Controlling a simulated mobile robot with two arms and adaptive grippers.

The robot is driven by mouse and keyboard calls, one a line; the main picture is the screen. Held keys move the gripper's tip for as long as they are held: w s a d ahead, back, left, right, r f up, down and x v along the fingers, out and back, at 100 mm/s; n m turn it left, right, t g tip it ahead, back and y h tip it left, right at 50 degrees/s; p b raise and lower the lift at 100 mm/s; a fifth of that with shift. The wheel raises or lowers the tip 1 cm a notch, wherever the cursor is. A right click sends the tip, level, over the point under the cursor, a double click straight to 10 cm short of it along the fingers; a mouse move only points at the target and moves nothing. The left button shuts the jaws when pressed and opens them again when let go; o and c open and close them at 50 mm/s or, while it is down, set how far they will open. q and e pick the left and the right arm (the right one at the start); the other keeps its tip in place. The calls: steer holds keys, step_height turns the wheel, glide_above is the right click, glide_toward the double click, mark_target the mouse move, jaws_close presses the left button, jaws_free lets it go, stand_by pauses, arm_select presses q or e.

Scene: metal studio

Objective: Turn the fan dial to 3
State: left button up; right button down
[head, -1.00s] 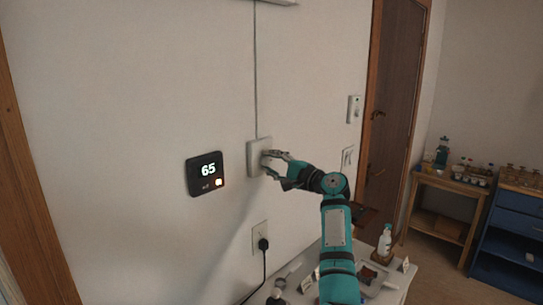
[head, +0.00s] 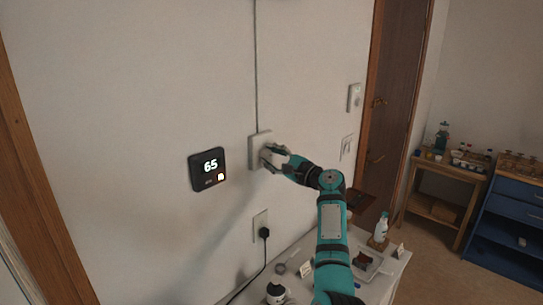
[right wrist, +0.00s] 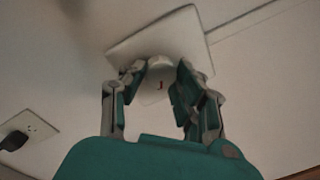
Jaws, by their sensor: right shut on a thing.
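The fan dial is a round light knob (right wrist: 159,70) on a pale square wall plate (head: 255,151). The plate also shows in the right wrist view (right wrist: 185,30). A small red mark shows on the knob's face. My right gripper (head: 268,157) reaches the plate from the right. In the right wrist view my right gripper (right wrist: 161,76) has one finger on each side of the knob and is shut on it. The dial's numbers cannot be read. My left gripper is not in view.
A black thermostat (head: 208,169) reading 65 is on the wall left of the plate. A socket with a black plug (head: 264,233) is below. A white table (head: 385,284) with a bottle (head: 381,227) and small items stands below my right arm.

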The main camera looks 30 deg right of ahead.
steer(key=shift+f, duration=0.1)
steer(key=c, duration=1)
jaws_free()
steer(key=shift+d, duration=0.1)
steer(key=shift+o, duration=0.2)
steer(key=shift+s, duration=0.1)
steer(key=v, duration=1.1)
steer(key=shift+s+d, duration=0.2)
steer(key=shift+s, duration=0.2)
steer(key=shift+f, duration=0.1)
